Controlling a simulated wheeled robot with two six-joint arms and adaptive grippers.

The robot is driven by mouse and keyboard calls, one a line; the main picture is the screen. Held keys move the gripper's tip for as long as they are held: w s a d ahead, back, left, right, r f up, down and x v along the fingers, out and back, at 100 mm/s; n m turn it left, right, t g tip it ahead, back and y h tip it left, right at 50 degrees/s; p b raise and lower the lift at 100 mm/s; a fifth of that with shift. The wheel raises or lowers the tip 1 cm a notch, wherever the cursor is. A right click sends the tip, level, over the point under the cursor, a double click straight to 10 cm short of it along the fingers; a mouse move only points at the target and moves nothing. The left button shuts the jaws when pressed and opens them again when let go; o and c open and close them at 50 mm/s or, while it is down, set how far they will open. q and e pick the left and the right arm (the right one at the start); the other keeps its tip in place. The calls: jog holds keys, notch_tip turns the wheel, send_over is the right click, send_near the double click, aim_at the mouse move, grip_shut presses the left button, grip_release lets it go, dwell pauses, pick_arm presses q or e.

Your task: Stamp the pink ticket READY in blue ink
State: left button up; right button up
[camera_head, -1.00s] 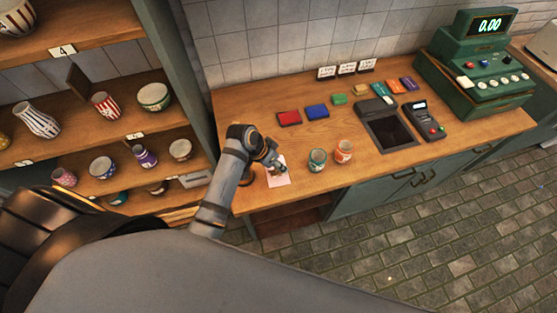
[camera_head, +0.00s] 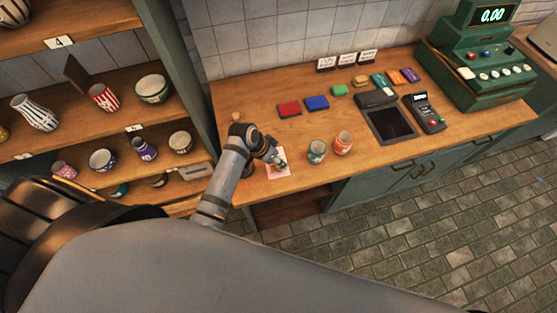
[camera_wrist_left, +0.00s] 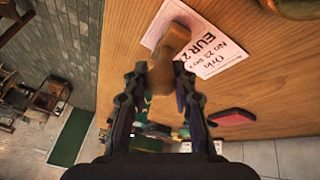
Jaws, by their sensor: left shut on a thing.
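The pink ticket (camera_head: 279,175) lies on the wooden counter near its front left edge; in the left wrist view the ticket (camera_wrist_left: 208,37) shows printed text, partly covered. My left gripper (camera_head: 277,159) is just over the ticket, shut on a wooden-handled stamp (camera_wrist_left: 178,45). The stamp's lower end overlaps the ticket in the wrist view; I cannot tell whether it touches. Its face and any ink are hidden. The blue ink pad (camera_head: 316,103) lies farther back on the counter, beside the red ink pad (camera_head: 288,109). My right gripper is not in view.
A green cup (camera_head: 317,152) and an orange cup (camera_head: 343,143) stand right of the ticket. A green pad (camera_head: 339,90), a dark tray (camera_head: 391,124), a card reader (camera_head: 425,112) and a cash register (camera_head: 480,75) are farther right. Pottery shelves (camera_head: 100,130) stand left.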

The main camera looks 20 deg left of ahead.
pick_arm(q)
jog(key=shift+f, duration=0.55)
dwell(0.4)
jog(key=shift+s+f, duration=0.1)
jog(key=shift+s, duration=0.05)
dwell(1.4)
notch_tip(320, 180, up, 2)
jog(key=shift+r, duration=2.6)
